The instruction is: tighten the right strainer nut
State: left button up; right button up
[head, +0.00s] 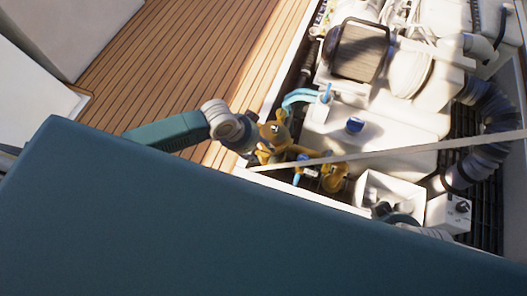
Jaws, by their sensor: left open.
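Two bronze-yellow strainers sit at the near left edge of the engine bay. One bronze strainer (275,132) is farther left. The other bronze strainer (335,178) is lower and to the right, partly behind a pale bar. My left gripper (260,147) is open, right beside the left-hand strainer; its fingers are small and partly lost against the bronze, so contact cannot be told. The nuts are too small to make out. Dark parts that look like my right gripper (381,209) show by a white open box; its jaws cannot be made out.
The pale bar (390,150) crosses the bay diagonally. A white tank (375,125) with a blue cap, teal hoses (298,97) and the engine (357,50) lie behind. The white box (398,187) is at the lower right. Wooden deck (180,60) is clear at left.

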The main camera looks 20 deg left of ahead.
aim_at(265, 152)
pick_arm(q)
jog(key=x, duration=0.2)
jog(key=shift+w+d+f+b, duration=0.1)
jog(key=shift+f+b, duration=0.1)
jog(key=shift+b, duration=0.15)
jog(key=shift+w+d+f, duration=0.1)
jog(key=shift+d+f, duration=0.05)
jog(key=shift+f, duration=0.3)
pick_arm(e)
jog(key=shift+s+r, duration=0.1)
jog(key=shift+s, duration=0.1)
pick_arm(q)
jog(key=c, duration=1.1)
jog(key=shift+w+r, duration=0.1)
